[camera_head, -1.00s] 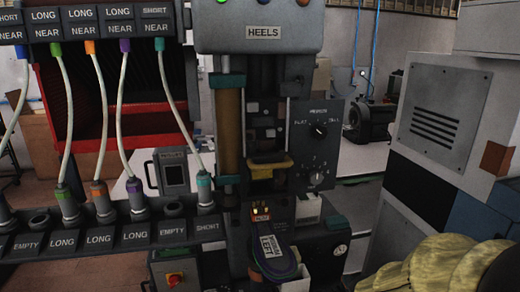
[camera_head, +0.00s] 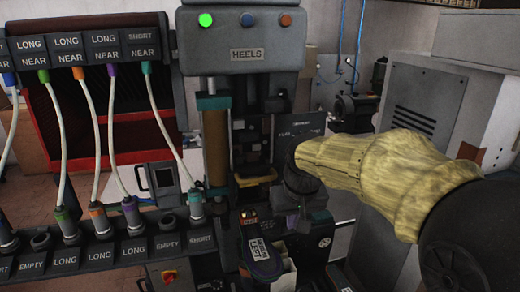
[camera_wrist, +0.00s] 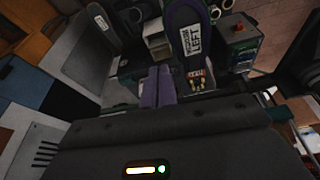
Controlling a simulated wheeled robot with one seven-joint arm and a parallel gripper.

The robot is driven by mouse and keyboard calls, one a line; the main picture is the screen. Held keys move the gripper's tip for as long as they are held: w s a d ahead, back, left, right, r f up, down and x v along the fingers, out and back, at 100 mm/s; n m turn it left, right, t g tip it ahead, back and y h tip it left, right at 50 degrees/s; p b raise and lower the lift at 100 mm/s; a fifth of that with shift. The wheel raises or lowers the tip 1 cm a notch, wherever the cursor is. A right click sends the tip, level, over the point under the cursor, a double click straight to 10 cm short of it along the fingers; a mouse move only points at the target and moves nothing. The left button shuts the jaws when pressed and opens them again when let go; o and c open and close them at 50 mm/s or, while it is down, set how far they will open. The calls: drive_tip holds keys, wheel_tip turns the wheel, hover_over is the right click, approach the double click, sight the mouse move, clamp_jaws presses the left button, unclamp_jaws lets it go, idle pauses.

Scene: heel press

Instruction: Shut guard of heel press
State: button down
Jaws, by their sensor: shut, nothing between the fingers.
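The heel press (camera_head: 240,40) has a grey head labelled HEELS, with its green lamp lit. A tall amber-brown panel (camera_head: 216,148) with teal fittings at top and bottom stands at the left of its opening; it looks like the guard, swung aside. The opening's inside and a yellow piece (camera_head: 256,180) show uncovered. My gripper (camera_head: 297,224) is shut and empty, right of the opening and in front of the dial panel, apart from the guard. Its purple fingers show together in the wrist view (camera_wrist: 157,88). My arm hides part of the dial panel.
A dark sole-shaped piece labelled LEFT (camera_head: 262,258) lies below the press front, near my gripper; it also shows in the wrist view (camera_wrist: 192,45). Cables with coloured plugs (camera_head: 105,130) hang close at the left. A grey cabinet (camera_head: 420,100) stands at the right.

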drive_tip(key=p, duration=0.3)
approach(259, 178)
drive_tip(key=s+d+f, duration=0.2)
drive_tip(key=d+f, duration=0.2)
drive_tip(key=f, duration=0.1)
wheel_tip(259, 178, up, 12)
drive_tip(key=a+n+p, duration=0.1)
drive_tip(key=a+p, duration=0.1)
drive_tip(key=shift+a+t+y+p, duration=0.3)
drive_tip(key=shift+a+y+p, duration=0.1)
drive_tip(key=shift+f, duration=0.2)
drive_tip(key=p+x, duration=0.3)
drive_tip(key=x, duration=1)
drive_tip(key=shift+s+f+p, duration=0.2)
drive_tip(key=shift+f+p, duration=0.15)
drive_tip(key=shift+f, duration=0.1)
